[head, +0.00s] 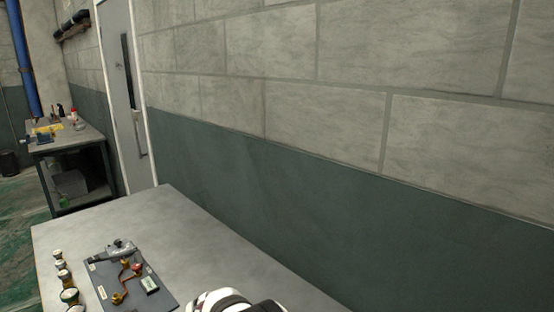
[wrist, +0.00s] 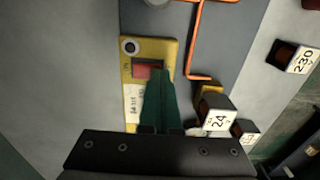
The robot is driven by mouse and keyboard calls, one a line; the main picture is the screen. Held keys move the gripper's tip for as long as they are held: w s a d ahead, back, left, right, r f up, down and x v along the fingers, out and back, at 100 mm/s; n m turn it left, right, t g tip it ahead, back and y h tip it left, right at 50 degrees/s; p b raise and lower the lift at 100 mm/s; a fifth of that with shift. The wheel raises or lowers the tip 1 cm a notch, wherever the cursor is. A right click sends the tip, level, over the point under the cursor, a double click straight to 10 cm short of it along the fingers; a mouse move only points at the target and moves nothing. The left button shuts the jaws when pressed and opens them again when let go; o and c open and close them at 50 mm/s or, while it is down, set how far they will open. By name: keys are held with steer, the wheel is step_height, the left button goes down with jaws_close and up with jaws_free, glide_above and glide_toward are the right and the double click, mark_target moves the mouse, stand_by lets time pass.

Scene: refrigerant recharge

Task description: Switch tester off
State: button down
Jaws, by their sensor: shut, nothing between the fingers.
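In the wrist view, a yellow panel (wrist: 167,52) that looks like the tester carries a red rocker switch (wrist: 148,70) and a round black-and-white part above it. My gripper (wrist: 160,86) has green fingers that are shut together and empty. Their tips are at the lower right edge of the switch and hide part of the panel. I cannot tell whether they touch the switch or which way it is set. In the head view my gripper does not show. A dark board (head: 103,279) with small fittings lies on the table there; I cannot make out the switch on it.
Copper pipe (wrist: 198,40) runs beside the panel. Labelled blocks stand to the right, one marked 24 (wrist: 217,118) and one marked 230 (wrist: 300,60). Several small jars (head: 69,296) line the left of the grey table (head: 190,230). A second workbench (head: 65,143) stands farther back.

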steer(key=shift+r, duration=3)
